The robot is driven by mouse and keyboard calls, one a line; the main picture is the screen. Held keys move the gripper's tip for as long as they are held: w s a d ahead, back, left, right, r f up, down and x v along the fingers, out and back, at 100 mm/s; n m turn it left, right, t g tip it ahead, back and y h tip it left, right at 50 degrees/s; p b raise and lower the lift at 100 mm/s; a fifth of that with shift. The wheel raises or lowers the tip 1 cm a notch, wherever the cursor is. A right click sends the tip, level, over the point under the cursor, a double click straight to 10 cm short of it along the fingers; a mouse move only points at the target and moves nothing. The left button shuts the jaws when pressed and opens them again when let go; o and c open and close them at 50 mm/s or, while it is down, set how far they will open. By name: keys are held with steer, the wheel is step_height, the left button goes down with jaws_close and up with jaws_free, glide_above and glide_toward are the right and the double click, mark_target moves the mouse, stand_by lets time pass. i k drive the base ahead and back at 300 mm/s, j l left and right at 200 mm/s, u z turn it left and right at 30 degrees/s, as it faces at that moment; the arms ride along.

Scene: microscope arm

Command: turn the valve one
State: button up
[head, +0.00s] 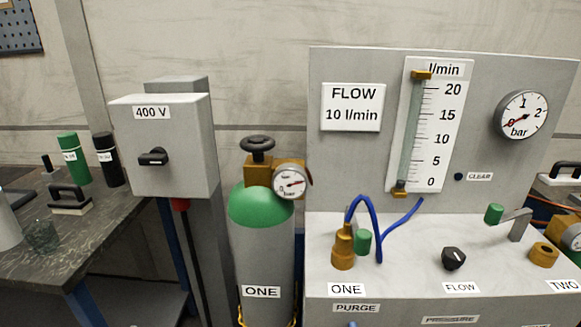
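On the sloped bench top, above a label ONE (346,289), stands a brass fitting (342,250) with a blue hose (366,212) looping from it. A green knob (363,242) shows just right of the fitting; any lever under it is hidden. I cannot tell which of these is meant by valve one. My gripper is not in view.
A green-tipped grey lever (515,224) and brass ring (543,253) sit near label TWO. Between lies a black FLOW knob (454,258). Behind stand a flow tube (412,130) and a bar gauge (521,115). A 400 V switch box (160,145) stands left of the cylinder.

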mark_target(257, 144)
steer(key=i+j+u, duration=0.1)
steer(key=i+u, duration=0.35)
steer(key=i, duration=0.3)
steer(key=u, duration=1.15)
